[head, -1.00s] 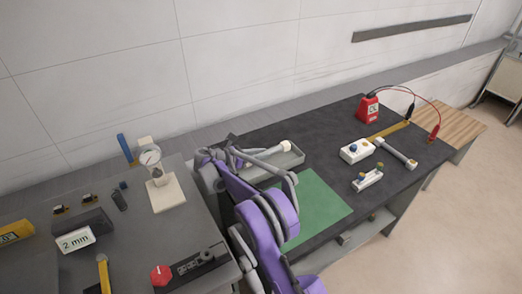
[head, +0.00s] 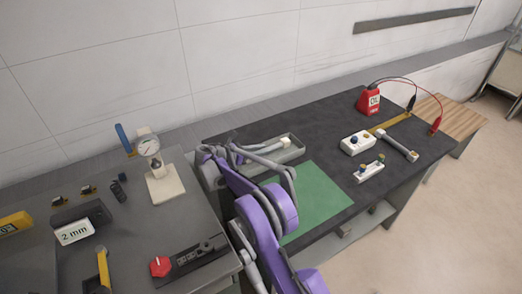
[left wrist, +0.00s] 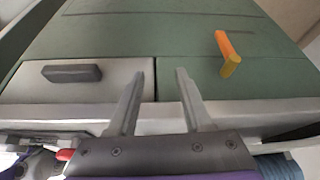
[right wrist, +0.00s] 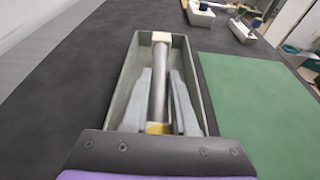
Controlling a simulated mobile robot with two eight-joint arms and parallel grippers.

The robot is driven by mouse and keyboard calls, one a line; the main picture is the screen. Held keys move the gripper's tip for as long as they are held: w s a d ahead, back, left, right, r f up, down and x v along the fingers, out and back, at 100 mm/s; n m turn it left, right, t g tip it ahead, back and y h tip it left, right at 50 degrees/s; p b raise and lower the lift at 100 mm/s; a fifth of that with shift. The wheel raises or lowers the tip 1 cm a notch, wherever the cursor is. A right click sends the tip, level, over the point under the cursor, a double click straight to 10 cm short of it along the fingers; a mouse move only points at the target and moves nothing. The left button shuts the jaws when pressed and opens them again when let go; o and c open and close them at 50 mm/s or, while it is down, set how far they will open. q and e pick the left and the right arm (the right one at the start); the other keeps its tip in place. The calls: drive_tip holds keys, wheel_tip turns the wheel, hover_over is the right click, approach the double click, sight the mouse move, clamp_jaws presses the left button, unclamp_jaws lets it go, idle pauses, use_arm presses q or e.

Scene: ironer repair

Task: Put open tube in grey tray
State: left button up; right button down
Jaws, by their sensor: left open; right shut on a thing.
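The grey tray (right wrist: 196,75) is a long open box on the dark bench, left of the green mat. It also shows in the head view (head: 296,153), partly hidden by my right arm. The tube (right wrist: 158,85), grey with a pale block-like far end and a yellow near end, lies lengthwise within the tray's outline. Whether it touches the tray floor I cannot tell. My right gripper (right wrist: 161,74) is shut on the tube, fingers on both sides. My left gripper (left wrist: 159,73) is open and empty, in front of a cabinet with drawers, and out of the head view.
The green mat (head: 316,195) is bare. A white box (head: 357,143), another grey tube (head: 398,147), a small white block with knobs (head: 369,172) and a red meter (head: 369,101) with leads stand further right. A dial gauge (head: 148,147) stands on the left table.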

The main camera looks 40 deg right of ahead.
drive_tip(key=shift+f+b, duration=0.7)
drive_tip(key=shift+f, duration=0.3)
drive_tip(key=shift+r, duration=0.1)
idle(0.5)
